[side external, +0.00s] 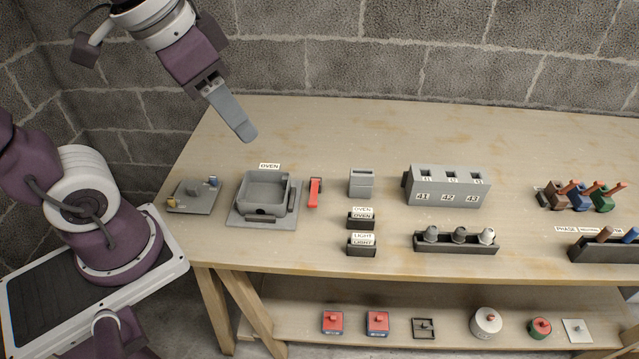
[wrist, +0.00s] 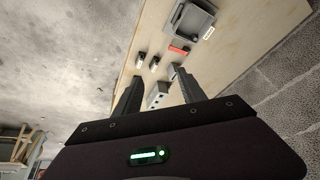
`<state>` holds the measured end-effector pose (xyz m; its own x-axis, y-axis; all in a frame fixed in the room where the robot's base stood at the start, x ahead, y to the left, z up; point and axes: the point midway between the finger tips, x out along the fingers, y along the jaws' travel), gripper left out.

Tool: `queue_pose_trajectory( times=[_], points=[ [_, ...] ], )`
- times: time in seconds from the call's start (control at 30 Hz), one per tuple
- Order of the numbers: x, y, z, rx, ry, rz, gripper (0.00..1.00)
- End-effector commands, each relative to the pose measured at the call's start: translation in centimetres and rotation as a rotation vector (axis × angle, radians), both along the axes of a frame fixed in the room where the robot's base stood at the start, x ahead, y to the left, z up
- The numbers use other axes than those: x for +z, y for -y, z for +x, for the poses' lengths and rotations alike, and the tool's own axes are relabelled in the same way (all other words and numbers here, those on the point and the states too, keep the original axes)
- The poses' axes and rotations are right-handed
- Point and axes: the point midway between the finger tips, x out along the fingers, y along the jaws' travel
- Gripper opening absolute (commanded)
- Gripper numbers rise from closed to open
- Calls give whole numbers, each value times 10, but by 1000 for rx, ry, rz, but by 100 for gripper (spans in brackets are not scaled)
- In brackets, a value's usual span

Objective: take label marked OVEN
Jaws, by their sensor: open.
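A small label marked OVEN (side external: 362,211) stands upright in a dark holder (side external: 360,223) near the middle of the bench. A similar label marked LIGHT (side external: 363,238) stands in its own dark holder just in front. Another OVEN tag (side external: 269,166) lies behind the grey open box (side external: 265,190). My gripper (side external: 246,134) hangs high above the bench's left part, left of and well away from the OVEN label. In the wrist view my gripper (wrist: 157,76) shows two spread fingers with nothing between them. The two small holders appear beyond the fingers, their lettering unreadable there.
A red piece (side external: 315,192) and a grey slotted block (side external: 361,183) stand near the labels. A block marked 41, 42, 43 (side external: 447,186) and a rack of grey knobs (side external: 456,243) stand to the right. The bench's back strip is clear.

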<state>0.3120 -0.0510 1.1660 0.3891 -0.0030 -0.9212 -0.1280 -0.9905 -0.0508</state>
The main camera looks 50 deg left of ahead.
Motion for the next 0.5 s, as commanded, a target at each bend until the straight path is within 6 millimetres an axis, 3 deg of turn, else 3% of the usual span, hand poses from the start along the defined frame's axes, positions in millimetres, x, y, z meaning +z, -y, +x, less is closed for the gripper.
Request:
queue_pose_trajectory(
  times=[0.03,0.13,0.2,0.27,0.5],
  points=[
    [0,-2,-20,42,36,-18,48],
    [-4,-4,-45,100,74,-45,48],
    [-7,-4,-53,121,87,-54,58],
    [-8,-5,-56,129,91,-58,67],
    [-8,-4,-56,128,91,-58,67]
  ],
)
